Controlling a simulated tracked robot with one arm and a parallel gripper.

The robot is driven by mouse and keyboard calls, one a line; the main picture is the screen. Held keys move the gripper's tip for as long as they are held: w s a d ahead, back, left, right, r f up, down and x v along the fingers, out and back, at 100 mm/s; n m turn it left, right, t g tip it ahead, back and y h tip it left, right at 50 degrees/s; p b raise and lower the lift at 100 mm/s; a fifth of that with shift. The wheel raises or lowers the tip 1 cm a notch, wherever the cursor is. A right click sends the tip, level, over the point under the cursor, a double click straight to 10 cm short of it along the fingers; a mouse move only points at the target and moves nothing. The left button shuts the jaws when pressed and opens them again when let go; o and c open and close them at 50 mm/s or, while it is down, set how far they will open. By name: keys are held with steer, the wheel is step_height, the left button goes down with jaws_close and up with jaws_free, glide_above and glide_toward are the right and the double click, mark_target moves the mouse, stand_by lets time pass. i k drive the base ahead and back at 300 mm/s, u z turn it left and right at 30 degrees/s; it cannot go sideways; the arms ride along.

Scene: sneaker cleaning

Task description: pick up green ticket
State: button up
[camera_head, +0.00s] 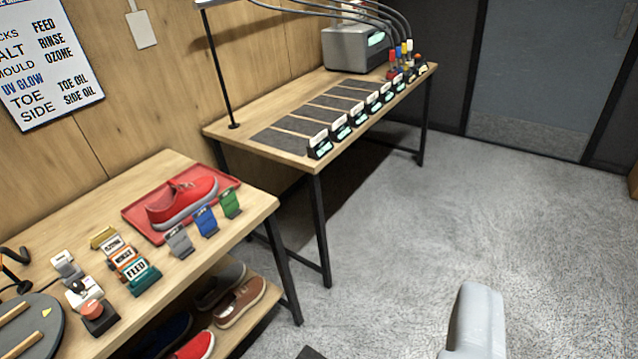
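A green ticket (230,203) stands on the near wooden table, at the right end of a short row with a blue ticket (206,221) and a grey ticket (179,241). The row is just in front of a red tray (133,222) that holds a red sneaker (182,202). A smooth pale grey part, apparently of my gripper (478,318), shows at the bottom right, over the floor and well apart from the green ticket. Its fingertips are not clearly visible, and I see nothing held.
Several labelled blocks, including a teal FEED block (140,277), and a red button (98,315) stand left on the near table (222,258). Shoes lie on its lower shelf. A second table (262,152) behind holds a row of small displays. Floor at right is clear.

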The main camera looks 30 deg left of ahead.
mark_target(229, 198)
steer(key=z, duration=0.2)
steer(key=i, duration=1.3)
steer(key=u, duration=0.55)
steer(key=i, duration=0.7)
steer(key=u, duration=0.55)
steer(key=k, duration=0.9)
steer(key=u, duration=0.15)
steer(key=i, duration=0.9)
steer(key=z, duration=0.05)
